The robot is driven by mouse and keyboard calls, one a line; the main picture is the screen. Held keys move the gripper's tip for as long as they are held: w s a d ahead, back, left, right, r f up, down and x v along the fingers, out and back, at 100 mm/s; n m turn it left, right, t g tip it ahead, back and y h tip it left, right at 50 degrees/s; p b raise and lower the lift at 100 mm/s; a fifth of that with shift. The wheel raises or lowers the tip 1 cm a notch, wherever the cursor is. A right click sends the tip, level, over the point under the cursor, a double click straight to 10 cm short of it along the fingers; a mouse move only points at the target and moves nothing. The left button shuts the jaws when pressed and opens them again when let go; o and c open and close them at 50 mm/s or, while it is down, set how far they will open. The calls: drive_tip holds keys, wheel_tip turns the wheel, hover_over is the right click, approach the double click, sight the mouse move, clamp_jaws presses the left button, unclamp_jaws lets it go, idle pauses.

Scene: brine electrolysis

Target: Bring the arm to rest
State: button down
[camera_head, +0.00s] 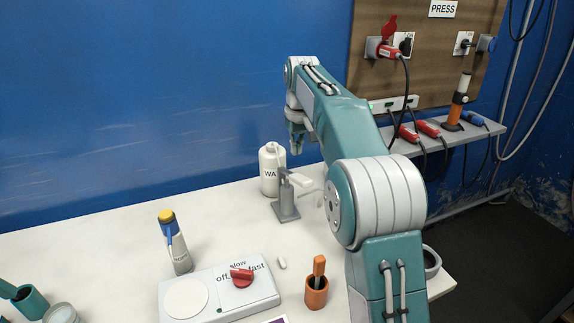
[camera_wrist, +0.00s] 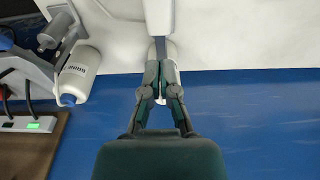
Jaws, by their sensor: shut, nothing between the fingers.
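My arm reaches over the white table (camera_head: 110,255) toward the blue wall and bends down at its far end. My gripper (camera_head: 296,148) hangs above and to the right of a white bottle (camera_head: 271,170) whose label is partly readable as "WA". In the wrist view my gripper (camera_wrist: 160,72) has its fingers drawn together with nothing held. A pale object and a grey bar show behind the fingertips there; I cannot tell whether they touch.
A grey stand (camera_head: 286,208) is near the bottle. The wrist view shows a labelled white bottle (camera_wrist: 82,75) with a blue cap. A stirrer (camera_head: 225,290), orange-brown pot (camera_head: 316,293) and blue-grey bottle (camera_head: 177,245) stand nearer. A shelf (camera_head: 435,138) with plugs is right.

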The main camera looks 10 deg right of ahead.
drive_tip(key=s+r+m+t, duration=0.1)
drive_tip(key=s+r, duration=0.2)
drive_tip(key=s, duration=0.6)
drive_tip(key=s+r+t, duration=0.1)
drive_tip(key=s+r, duration=0.2)
drive_tip(key=s, duration=0.6)
drive_tip(key=s+f+t, duration=0.1)
drive_tip(key=s+f, duration=0.4)
drive_tip(key=s, duration=0.5)
drive_tip(key=s+f+m+t, duration=0.1)
drive_tip(key=s+f, duration=0.4)
drive_tip(key=s, duration=0.4)
drive_tip(key=shift+s, duration=0.4)
drive_tip(key=shift+d, duration=0.1)
